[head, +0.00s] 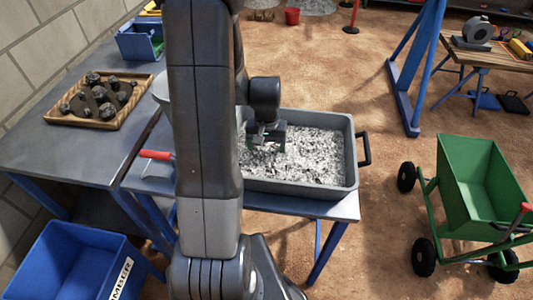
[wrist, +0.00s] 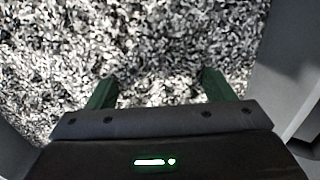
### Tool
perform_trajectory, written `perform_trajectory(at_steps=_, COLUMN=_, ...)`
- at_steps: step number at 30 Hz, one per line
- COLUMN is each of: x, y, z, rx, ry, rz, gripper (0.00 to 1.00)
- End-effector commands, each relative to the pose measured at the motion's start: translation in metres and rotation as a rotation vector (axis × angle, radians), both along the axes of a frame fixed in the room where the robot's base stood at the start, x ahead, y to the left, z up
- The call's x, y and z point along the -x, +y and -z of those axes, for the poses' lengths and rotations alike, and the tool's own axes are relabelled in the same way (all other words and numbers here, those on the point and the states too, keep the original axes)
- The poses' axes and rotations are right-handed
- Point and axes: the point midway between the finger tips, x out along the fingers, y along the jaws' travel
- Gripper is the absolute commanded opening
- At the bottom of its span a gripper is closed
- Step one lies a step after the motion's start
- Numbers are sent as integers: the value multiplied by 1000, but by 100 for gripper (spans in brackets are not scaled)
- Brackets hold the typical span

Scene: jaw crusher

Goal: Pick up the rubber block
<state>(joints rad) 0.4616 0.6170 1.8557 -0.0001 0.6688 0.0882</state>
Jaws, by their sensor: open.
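My gripper (head: 266,138) is above the grey tray (head: 352,150) of grey-white crushed gravel (head: 310,158) on the blue-legged table. In the wrist view its two green fingers (wrist: 158,92) are apart with only gravel (wrist: 150,45) between and beyond them. The gripper is open and empty. I cannot make out a rubber block in either view; my arm hides part of the tray and table in the head view.
A wooden tray (head: 72,122) of dark rocks sits on the left table. A red-handled tool (head: 157,155) lies left of my arm. A blue bin (head: 65,262) stands at lower left. A green cart (head: 480,185) stands right. Brown floor between is clear.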

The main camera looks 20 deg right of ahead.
Motion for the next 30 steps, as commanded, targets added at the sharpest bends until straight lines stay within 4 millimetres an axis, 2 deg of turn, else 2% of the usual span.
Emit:
perform_trajectory(at_steps=2, x=0, y=0, z=0, rx=0, ry=0, rz=0, gripper=75)
perform_trajectory(at_steps=3, x=0, y=0, z=0, rx=0, ry=0, rz=0, gripper=72)
perform_trajectory(at_steps=10, x=0, y=0, z=0, rx=0, ry=0, rz=0, gripper=26)
perform_trajectory(at_steps=11, x=0, y=0, z=0, rx=0, ry=0, rz=0, gripper=25)
perform_trajectory(at_steps=20, x=-1, y=0, z=-5, rx=1, ry=-2, rz=0, gripper=24)
perform_trajectory(at_steps=23, x=-1, y=0, z=-16, rx=2, ry=-3, rz=0, gripper=24)
perform_trajectory(at_steps=30, x=-1, y=-1, z=-59, rx=3, ry=-5, rz=0, gripper=24)
